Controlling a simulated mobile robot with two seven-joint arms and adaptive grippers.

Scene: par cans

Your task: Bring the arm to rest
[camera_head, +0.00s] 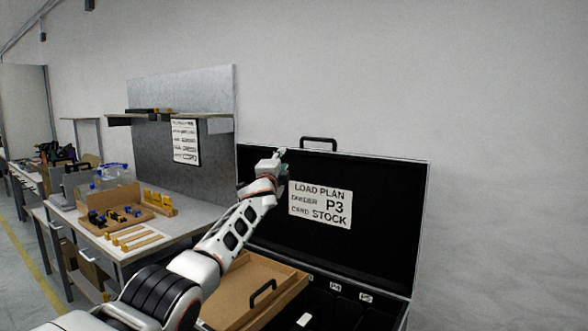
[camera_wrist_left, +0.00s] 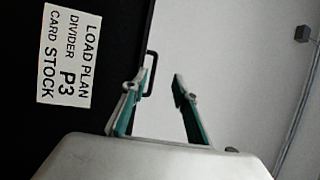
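My left arm reaches up from the bottom left in the head view. Its gripper (camera_head: 281,154) is raised in front of the open lid of a black case (camera_head: 386,190). In the left wrist view the two teal-lined fingers (camera_wrist_left: 161,98) stand apart with nothing between them. The lid's label (camera_head: 320,204), reading "LOAD PLAN DIVIDER P3 CARD STOCK", also shows in the wrist view (camera_wrist_left: 66,56). The lid's handle (camera_head: 319,141) is just right of the gripper in the head view. My right gripper is in neither view.
A brown board with a black handle (camera_head: 240,292) lies at the left of the case. Slots marked P4 and P5 and a small white card (camera_head: 304,320) show inside. A workbench (camera_head: 150,246) with wooden trays stands at left. The wall at right is bare.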

